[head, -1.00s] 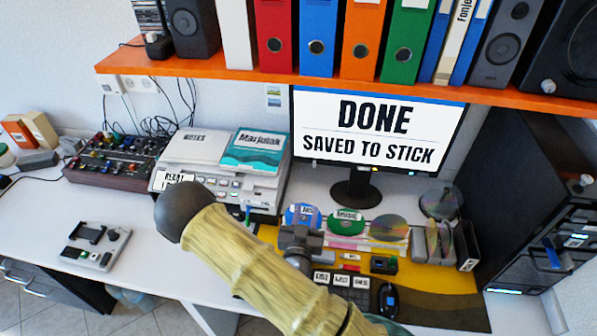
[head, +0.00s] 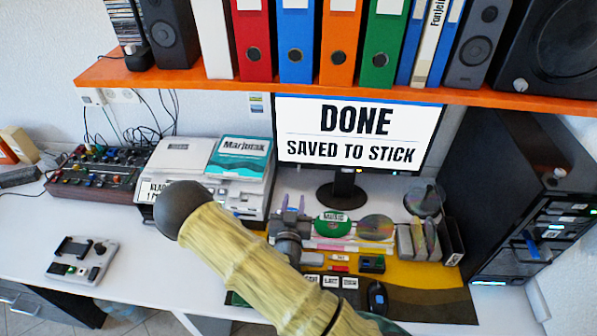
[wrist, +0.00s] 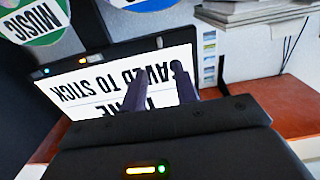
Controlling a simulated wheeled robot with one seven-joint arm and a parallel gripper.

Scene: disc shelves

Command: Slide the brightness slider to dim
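The monitor (head: 352,132) stands at the back of the desk and reads "DONE SAVED TO STICK". In the wrist view its screen (wrist: 108,80) shows upside down, with small coloured marks along its dark bezel (wrist: 105,56). I cannot clearly make out a slider labelled brightness in either view. My gripper (head: 290,208) is in front of and below the monitor, left of its stand, with its fingers pointing up. In the wrist view my gripper (wrist: 162,72) has its two dark fingers apart, with nothing between them, overlapping the screen in the picture.
A green music disc (head: 333,224) and other discs stand below the monitor, by a dark mouse (head: 377,298). A white printer (head: 190,165) and a mixer (head: 95,172) stand left. A small control box (head: 78,261) sits front left. An orange shelf (head: 200,80) with binders hangs above.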

